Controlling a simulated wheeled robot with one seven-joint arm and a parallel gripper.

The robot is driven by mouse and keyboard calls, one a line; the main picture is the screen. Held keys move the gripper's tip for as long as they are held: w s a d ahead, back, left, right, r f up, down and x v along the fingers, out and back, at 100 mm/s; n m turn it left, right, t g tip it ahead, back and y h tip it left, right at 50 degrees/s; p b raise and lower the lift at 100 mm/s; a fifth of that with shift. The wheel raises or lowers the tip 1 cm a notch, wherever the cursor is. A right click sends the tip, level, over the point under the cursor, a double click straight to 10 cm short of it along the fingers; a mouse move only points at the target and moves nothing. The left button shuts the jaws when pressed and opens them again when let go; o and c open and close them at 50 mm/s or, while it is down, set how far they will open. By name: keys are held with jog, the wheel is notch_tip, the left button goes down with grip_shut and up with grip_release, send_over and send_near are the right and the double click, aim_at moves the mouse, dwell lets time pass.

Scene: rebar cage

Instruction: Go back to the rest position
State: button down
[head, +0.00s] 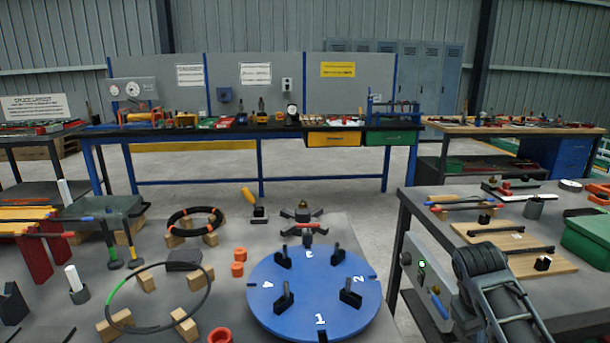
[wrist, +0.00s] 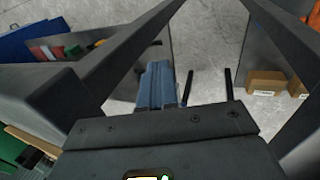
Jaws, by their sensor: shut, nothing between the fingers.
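My gripper (wrist: 158,84) shows in the middle of the wrist view, beyond a dark plate with screws. Its blue-grey fingers are together, with nothing held between them. The wrist view looks past it toward the grey floor. In the head view my arm stands at the lower right, over the front of the right-hand table (head: 390,283). I cannot make out the fingers in the head view.
A blue numbered disc (head: 320,308) with black upright pieces lies on the middle table. Rings on wooden blocks (head: 184,322) stand left of it. A green box (head: 588,240) sits on the right table. Bare floor shows between the tables and the back bench (head: 290,182).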

jog(key=s+a+f+t+y, duration=0.25)
jog(key=s+a+f, duration=0.45)
jog(key=a+f, duration=0.45)
jog(key=s+a+f+t, duration=0.2)
jog(key=s+a+t, duration=0.45)
jog(key=s, duration=0.65)
jog(key=s+a+r+y, duration=0.1)
jog(key=s+a+r, duration=0.2)
jog(key=s, duration=0.5)
jog(key=s+d+r+t, duration=0.2)
jog(key=s+r, duration=0.7)
jog(key=r, duration=0.2)
jog(key=s+d+r+t, duration=0.2)
jog(key=s+r+t, duration=0.1)
jog(key=s+r, duration=0.5)
notch_tip(320, 180, up, 3)
jog(key=shift+s+r+m, duration=0.1)
jog(key=shift+s+m, duration=0.2)
jog(key=shift+s, duration=0.1)
